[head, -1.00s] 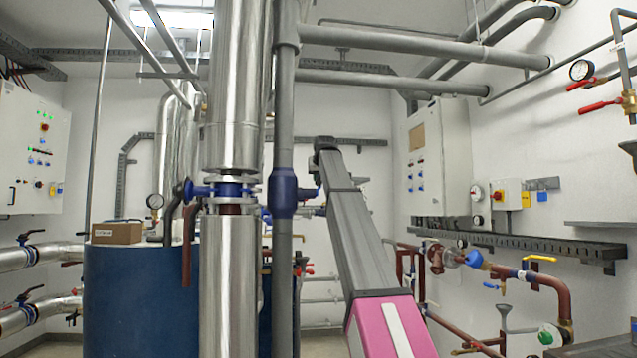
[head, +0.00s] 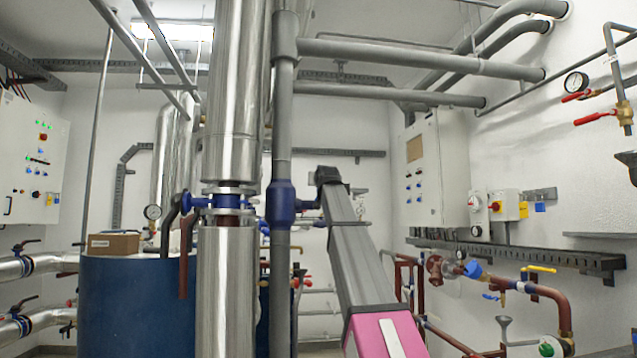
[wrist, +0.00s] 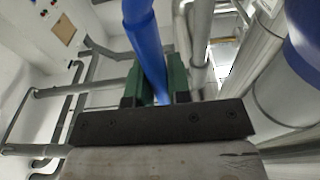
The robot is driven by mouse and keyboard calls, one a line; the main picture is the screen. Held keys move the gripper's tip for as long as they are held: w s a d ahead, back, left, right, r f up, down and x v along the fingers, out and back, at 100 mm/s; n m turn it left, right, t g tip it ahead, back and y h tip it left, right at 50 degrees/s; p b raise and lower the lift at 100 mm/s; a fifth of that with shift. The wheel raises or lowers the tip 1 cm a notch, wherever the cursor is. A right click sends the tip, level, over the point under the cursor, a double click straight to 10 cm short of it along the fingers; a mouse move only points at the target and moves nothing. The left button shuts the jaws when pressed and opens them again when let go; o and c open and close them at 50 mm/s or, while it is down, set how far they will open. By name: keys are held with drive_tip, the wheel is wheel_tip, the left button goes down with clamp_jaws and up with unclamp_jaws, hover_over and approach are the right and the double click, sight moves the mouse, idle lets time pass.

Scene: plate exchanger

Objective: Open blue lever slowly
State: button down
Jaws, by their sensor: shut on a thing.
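The blue lever (wrist: 147,40) shows in the wrist view as a smooth, rounded blue bar running from the top edge down between the jaws. My gripper (wrist: 155,88) has two green fingers, one on each side of the bar, and is shut on it. The bar's lower end is hidden by the dark gripper body. In the head view my arm reaches up to the grey pipe, and my gripper (head: 318,190) is small and partly hidden behind the arm. A bit of blue (head: 307,202) shows there beside the blue pipe fitting (head: 281,203).
A thick silver pipe (head: 228,290) and the grey vertical pipe (head: 283,110) stand left of my arm. A blue tank (head: 135,305) is behind them. On the right are copper pipes with a yellow-handled valve (head: 538,269) and a wall cabinet (head: 437,170).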

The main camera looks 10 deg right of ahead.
drive_tip(key=shift+s+f, duration=0.15)
drive_tip(key=c, duration=1.1)
unclamp_jaws()
drive_tip(key=shift+o, duration=0.2)
drive_tip(key=shift+s, duration=0.1)
drive_tip(key=s+f, duration=0.1)
drive_tip(key=s, duration=0.9)
drive_tip(key=shift+s, duration=0.3)
